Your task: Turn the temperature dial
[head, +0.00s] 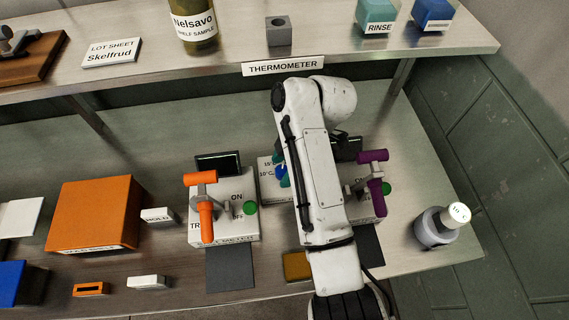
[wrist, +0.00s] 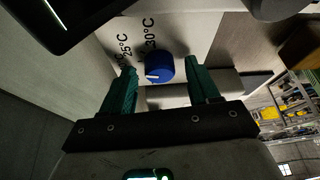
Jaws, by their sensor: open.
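The temperature dial is a blue round knob (wrist: 158,68) with a white pointer mark, on a pale panel (wrist: 185,25) printed with temperatures including 25°C and 30°C. In the wrist view my gripper (wrist: 163,76) is open, with its green fingers on either side of the knob. I cannot tell whether either finger touches it. In the head view the blue knob (head: 283,176) shows only partly beside my white arm, on a small box (head: 268,190) marked 15°C and 10°C. My arm hides the right part of that box.
An orange-handled switch box (head: 224,218) stands left of the dial box, and a purple-handled one (head: 372,180) stands right. A shelf (head: 350,45) with a THERMOMETER label (head: 286,66) runs above.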

